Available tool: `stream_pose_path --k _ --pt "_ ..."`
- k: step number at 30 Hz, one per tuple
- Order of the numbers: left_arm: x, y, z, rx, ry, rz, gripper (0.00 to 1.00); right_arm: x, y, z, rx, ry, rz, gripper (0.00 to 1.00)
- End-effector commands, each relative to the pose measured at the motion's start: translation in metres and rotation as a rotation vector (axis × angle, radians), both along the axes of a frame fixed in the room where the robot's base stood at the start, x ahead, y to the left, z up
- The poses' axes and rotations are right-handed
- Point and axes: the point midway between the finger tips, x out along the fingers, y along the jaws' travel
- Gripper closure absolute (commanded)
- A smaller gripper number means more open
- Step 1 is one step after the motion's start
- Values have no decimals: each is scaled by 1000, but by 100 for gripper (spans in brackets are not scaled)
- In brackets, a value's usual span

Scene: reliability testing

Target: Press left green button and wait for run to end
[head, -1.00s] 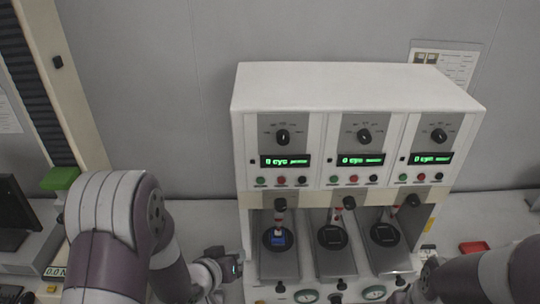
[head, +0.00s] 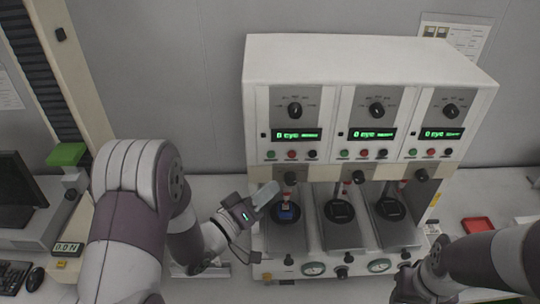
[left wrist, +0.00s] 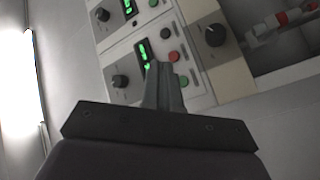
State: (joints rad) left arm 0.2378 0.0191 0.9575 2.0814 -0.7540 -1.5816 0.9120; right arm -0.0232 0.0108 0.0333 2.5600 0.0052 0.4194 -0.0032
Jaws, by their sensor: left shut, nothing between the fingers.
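The white test machine (head: 350,66) has three stations side by side, each with a dial, a green display and a row of buttons. The left green button (head: 270,155) is the leftmost in the left station's row. The left display (head: 296,135) is lit and seems to read 0 cyc. My left gripper (head: 268,192) is shut and empty, below the left button row and apart from it in the head view. In the left wrist view its fingers (left wrist: 163,85) point up at the panel. My right gripper (head: 402,285) is at the lower right, its fingers unclear.
A blue sample (head: 287,213) sits in the left station's bay. Black knobs (head: 290,178) stick out below the button rows. A red tray (head: 477,225) lies to the right. A column with a green block (head: 66,154) stands at left.

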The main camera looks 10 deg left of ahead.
Motion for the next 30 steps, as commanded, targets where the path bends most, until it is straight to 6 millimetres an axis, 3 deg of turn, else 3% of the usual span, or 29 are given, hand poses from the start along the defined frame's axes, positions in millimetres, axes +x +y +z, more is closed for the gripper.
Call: stream_pose_path --k 9,15,30 --pt "45 13 -1 1 -1 2 100 0 0 -7 0 0 0 57" --pt "64 19 -1 1 0 1 100 0 0 -10 0 0 0 57" --pt "70 20 0 0 1 1 100 0 0 -11 0 0 0 57"
